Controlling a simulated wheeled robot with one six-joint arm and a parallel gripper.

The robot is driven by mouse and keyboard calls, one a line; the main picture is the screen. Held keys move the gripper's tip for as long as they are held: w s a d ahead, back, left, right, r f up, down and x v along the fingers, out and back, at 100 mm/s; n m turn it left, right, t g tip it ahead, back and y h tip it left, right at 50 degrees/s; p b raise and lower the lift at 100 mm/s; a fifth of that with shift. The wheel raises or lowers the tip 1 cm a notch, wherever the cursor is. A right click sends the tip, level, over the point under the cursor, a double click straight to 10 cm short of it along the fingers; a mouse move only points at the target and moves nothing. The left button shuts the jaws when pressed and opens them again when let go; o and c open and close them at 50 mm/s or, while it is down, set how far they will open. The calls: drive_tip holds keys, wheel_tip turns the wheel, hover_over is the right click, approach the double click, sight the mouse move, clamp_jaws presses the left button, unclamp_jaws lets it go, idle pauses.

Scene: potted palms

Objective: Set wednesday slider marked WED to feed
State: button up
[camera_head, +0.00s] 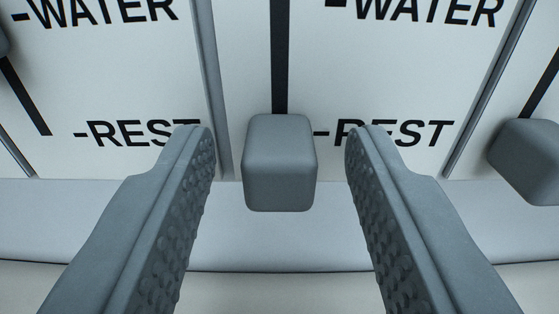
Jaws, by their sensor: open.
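A grey block-shaped slider knob (280,163) sits at the bottom of a dark vertical slot (279,60), level with the REST mark to its right. My gripper (279,140) is open, with one finger on each side of this knob and a gap on both sides. The fingers do not touch the knob. The WATER mark (415,10) is higher along the same slot. No WED label and no FEED mark show in this view, so I cannot tell which day this slider is.
Another slider knob (528,160) is at the right edge, also near the REST level. Part of a knob (3,40) shows at the left edge, higher up, with a slot below it. Raised grey dividers (213,80) separate the columns. A pale ledge (250,240) runs below the panel.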

clamp_jaws()
wheel_tip(320, 180, up, 10)
drive_tip(key=shift+f, duration=0.2)
drive_tip(key=shift+s, duration=0.1)
unclamp_jaws()
drive_tip(key=s, duration=1.7)
drive_tip(key=shift+s, duration=0.15)
drive_tip(key=shift+f, duration=0.1)
